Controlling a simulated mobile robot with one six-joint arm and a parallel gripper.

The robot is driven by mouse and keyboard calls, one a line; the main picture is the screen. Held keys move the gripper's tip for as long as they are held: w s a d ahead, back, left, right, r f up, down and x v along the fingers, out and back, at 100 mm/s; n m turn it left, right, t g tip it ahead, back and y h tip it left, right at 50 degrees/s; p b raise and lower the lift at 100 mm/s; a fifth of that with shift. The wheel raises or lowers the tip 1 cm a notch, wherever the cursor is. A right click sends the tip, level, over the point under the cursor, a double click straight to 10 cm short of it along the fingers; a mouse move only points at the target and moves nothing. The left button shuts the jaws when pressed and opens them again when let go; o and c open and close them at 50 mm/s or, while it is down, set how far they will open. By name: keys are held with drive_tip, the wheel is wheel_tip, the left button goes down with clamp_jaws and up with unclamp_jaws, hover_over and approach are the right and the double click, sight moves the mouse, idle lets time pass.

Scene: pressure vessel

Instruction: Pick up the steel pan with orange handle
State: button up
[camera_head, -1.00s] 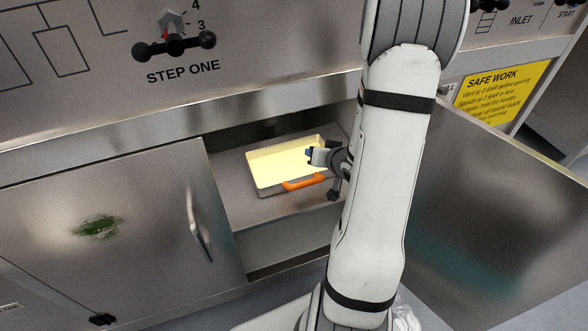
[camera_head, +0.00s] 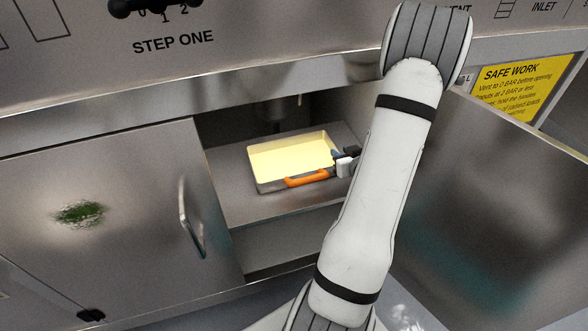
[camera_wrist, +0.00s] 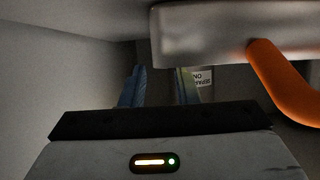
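The steel pan (camera_head: 289,143), rectangular with a pale yellow inside, sits on the shelf in the open cabinet. Its orange handle (camera_head: 307,179) is on the near side. My gripper (camera_head: 339,157) is low at the pan's right end, partly hidden behind my arm. In the wrist view the pan (camera_wrist: 225,38) fills the upper right and its handle (camera_wrist: 285,85) runs down the right edge. My gripper's two blue fingers (camera_wrist: 160,85) stand apart with nothing clearly between them. The right fingertip is partly hidden by the pan; I cannot tell whether they touch.
The left cabinet door (camera_head: 110,230) with its bar handle (camera_head: 192,225) is shut. The right door (camera_head: 480,210) stands open beside my arm. The shelf (camera_head: 235,180) has bare room left of the pan. A control panel (camera_head: 270,40) is above.

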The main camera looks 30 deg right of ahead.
drive_tip(key=b+x, duration=0.1)
drive_tip(key=x, duration=0.2)
drive_tip(key=shift+w+d+f, duration=0.15)
drive_tip(key=shift+w+f, duration=0.1)
drive_tip(key=shift+w, duration=0.05)
drive_tip(key=shift+c, duration=0.6)
clamp_jaws()
